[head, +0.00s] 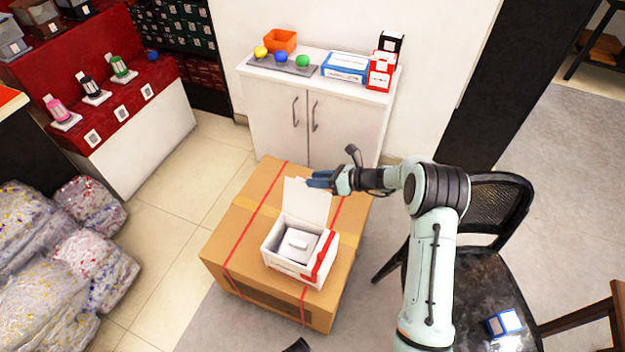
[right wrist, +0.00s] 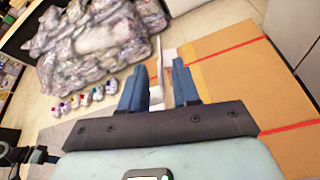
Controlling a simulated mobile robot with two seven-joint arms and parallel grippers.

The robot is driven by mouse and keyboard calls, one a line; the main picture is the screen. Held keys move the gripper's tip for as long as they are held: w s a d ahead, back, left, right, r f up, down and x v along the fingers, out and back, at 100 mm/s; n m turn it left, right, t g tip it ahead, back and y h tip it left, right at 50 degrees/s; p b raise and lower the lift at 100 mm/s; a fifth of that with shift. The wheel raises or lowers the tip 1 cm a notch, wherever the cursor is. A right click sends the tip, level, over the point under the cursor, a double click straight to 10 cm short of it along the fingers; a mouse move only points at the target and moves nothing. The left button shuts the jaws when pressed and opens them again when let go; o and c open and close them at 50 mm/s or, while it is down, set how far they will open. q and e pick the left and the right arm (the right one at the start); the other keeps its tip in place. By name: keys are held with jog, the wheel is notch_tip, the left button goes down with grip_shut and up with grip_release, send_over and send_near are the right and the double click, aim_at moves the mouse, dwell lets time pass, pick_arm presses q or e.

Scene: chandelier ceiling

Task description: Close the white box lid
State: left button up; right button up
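The white box (head: 294,262) with red marks sits open on a large cardboard carton. Its white lid (head: 305,201) stands up from the far edge. A white object (head: 298,243) lies inside the box. My right gripper (head: 312,180) is at the upper right part of the lid, reaching in from the right. In the right wrist view my right gripper (right wrist: 158,92) has its blue fingers apart. The lid (right wrist: 159,68) shows there as a thin white strip between the fingers; I cannot tell whether they touch it.
The cardboard carton (head: 228,243) has red and tan tape. A white cabinet (head: 270,115) stands behind it. A black chair (head: 490,262) is at the right and wrapped bundles (head: 50,265) are at the left. A small dark shape (head: 297,346) shows at the bottom edge.

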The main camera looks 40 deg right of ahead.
jog(key=shift+x, duration=1)
grip_shut()
dwell(0.8)
